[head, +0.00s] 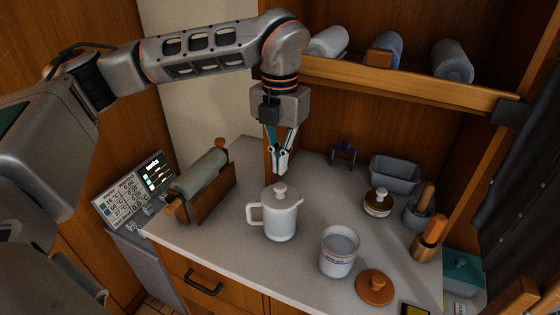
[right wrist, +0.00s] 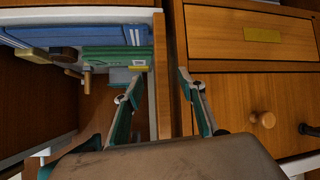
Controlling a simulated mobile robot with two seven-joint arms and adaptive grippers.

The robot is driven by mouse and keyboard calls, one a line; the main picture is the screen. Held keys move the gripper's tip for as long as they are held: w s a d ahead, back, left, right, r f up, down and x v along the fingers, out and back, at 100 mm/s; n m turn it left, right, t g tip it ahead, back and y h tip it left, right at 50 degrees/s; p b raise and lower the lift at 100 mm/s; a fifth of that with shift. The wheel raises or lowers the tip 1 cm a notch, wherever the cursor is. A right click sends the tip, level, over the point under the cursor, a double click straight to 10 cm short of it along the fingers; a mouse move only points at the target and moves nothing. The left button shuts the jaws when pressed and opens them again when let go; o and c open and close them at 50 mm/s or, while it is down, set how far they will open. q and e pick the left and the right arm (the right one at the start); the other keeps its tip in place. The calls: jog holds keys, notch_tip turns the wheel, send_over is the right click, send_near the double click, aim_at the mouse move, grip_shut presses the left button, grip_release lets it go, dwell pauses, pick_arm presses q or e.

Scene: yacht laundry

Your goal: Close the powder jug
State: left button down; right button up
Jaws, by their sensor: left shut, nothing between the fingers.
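A white jug (head: 281,222) with a handle on its left stands upright on the light counter. A white lid (head: 281,196) with a round knob sits on top of it and looks level; I cannot tell if it is fully seated. My left gripper (head: 281,172) is shut and empty, pointing down just above the lid knob, apparently with a small gap.
An open white canister (head: 338,254) stands right of the jug, with an orange-brown lid (head: 375,288) beside it. A rack with a grey roll (head: 201,172) is at left. A brown-and-white lidded pot (head: 377,203) and a grey bin (head: 395,175) stand at back right.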

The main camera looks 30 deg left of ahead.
aim_at(280, 185)
pick_arm(q)
jog(key=shift+f+b, duration=0.45)
jog(key=shift+f, duration=0.2)
jog(key=shift+f, duration=0.35)
jog(key=shift+f+b, duration=0.9)
jog(key=shift+f, duration=0.25)
jog(key=shift+r+p, duration=1.05)
jog(key=shift+r, duration=0.3)
jog(key=shift+r+p, duration=0.4)
jog(key=shift+r, duration=1.8)
